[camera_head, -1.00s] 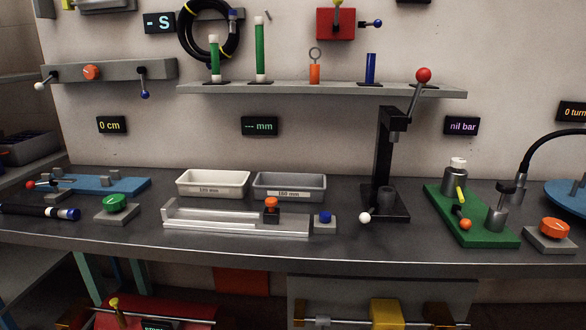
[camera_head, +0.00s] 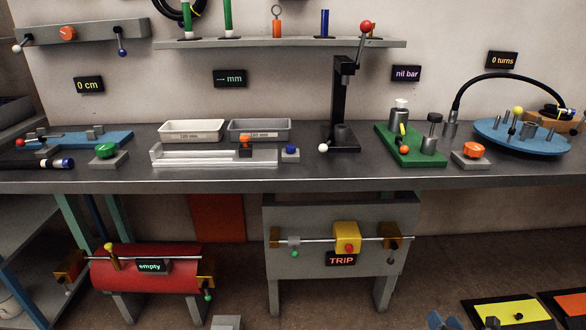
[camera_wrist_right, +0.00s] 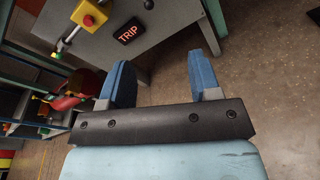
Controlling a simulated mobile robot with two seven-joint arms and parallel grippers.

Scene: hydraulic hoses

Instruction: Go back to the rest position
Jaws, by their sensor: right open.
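My right gripper (camera_head: 444,321) shows only as blue fingertips at the bottom edge of the head view, low in front of the bench. In the right wrist view the right gripper (camera_wrist_right: 162,78) has its two blue fingers spread wide apart. Only floor and part of the grey stand show between them, and nothing is held. My left gripper is not in the head view.
The workbench (camera_head: 300,178) spans the view, carrying trays, a press and a green fixture. Below it stand a red tank (camera_head: 150,275) and a grey stand (camera_head: 340,215) with a TRIP sign (camera_head: 341,259).

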